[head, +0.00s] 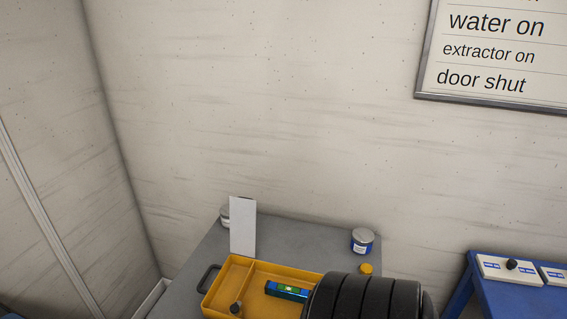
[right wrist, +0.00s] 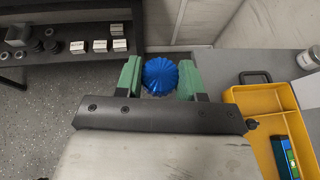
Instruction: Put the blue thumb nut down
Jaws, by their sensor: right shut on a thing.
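The blue thumb nut (right wrist: 160,75) is a round, ribbed blue knob in the right wrist view. My right gripper (right wrist: 160,78) is shut on it, with a green finger pad on each side. The nut is held in the air, to the left of the yellow tray (right wrist: 258,96) in that view. The nut does not show in the head view. My left gripper is in neither view.
The yellow divided tray (head: 230,262) stands on a grey bench (head: 205,252) with a level-like tool (head: 287,291) and a dark knob (head: 236,308) in it. A white card (head: 243,227) and a tin (head: 362,240) stand behind. A dark shelf (right wrist: 75,72) holds small parts.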

